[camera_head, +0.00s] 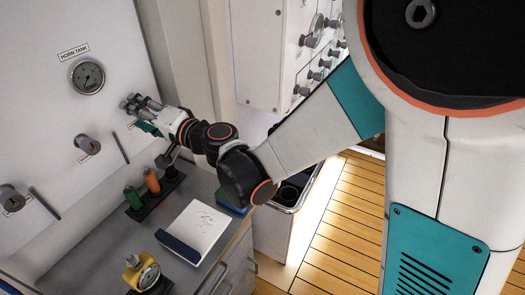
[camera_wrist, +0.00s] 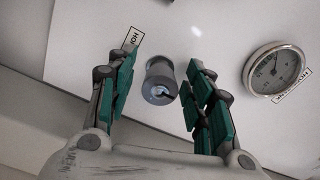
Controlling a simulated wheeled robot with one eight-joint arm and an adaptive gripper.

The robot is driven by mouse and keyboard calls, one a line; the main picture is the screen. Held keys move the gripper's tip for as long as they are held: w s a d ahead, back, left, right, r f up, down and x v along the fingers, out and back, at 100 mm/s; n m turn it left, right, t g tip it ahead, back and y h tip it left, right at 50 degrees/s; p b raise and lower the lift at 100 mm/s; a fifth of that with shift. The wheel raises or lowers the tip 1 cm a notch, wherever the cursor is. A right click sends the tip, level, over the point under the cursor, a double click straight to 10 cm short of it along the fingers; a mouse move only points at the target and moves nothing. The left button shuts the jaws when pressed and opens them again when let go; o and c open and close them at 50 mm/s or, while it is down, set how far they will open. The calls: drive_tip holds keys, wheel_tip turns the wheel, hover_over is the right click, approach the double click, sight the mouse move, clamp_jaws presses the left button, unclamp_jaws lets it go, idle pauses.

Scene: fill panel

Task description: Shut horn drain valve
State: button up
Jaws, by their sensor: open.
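A grey cylindrical valve body (camera_wrist: 161,82) sticks out of the white panel in the wrist view. A label (camera_wrist: 133,38) beside it starts with "HO", the rest hidden by my left finger. My gripper (camera_wrist: 163,62) is open, with its green-padded fingers on either side of the valve body and a visible gap to each. In the head view my gripper (camera_head: 143,113) is at the panel, right of and below the "HORN TANK" gauge (camera_head: 87,76); it hides most of this valve. I cannot tell the valve's handle position.
Two more valves, middle (camera_head: 87,144) and lower left (camera_head: 12,198), sit on the panel beside thin dark bars. Below is a grey counter (camera_head: 110,237) with a green and an orange-handled item, a notepad (camera_head: 195,232) and a yellow gauge device (camera_head: 142,272). A bin stands right.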

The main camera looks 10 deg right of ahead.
drive_tip(key=n, duration=0.7)
drive_tip(key=shift+n, duration=0.3)
drive_tip(key=n+p, duration=0.1)
drive_tip(key=n, duration=0.6)
drive_tip(key=shift+w, duration=0.1)
drive_tip(key=shift+s+d+r+m+h+p, duration=0.5)
drive_tip(key=shift+s+d+m+h+p, duration=1.65)
drive_tip(key=shift+d, duration=4)
drive_tip(key=s+d+f+m+g+h+b, duration=0.1)
drive_tip(key=s+d+f+h+b, duration=0.1)
drive_tip(key=s+d, duration=0.4)
drive_tip(key=s+d+f+m+g+h+b, duration=0.1)
drive_tip(key=s+d+f+g+h+b, duration=0.1)
drive_tip(key=s+d+f+b, duration=0.3)
drive_tip(key=s+d+f+h, duration=0.1)
drive_tip(key=d, duration=0.3)
drive_tip(key=shift+s+d+f+m+g, duration=0.3)
drive_tip(key=shift+s+d+m, duration=0.05)
drive_tip(key=shift+s+d, duration=0.05)
drive_tip(key=shift+h, duration=0.25)
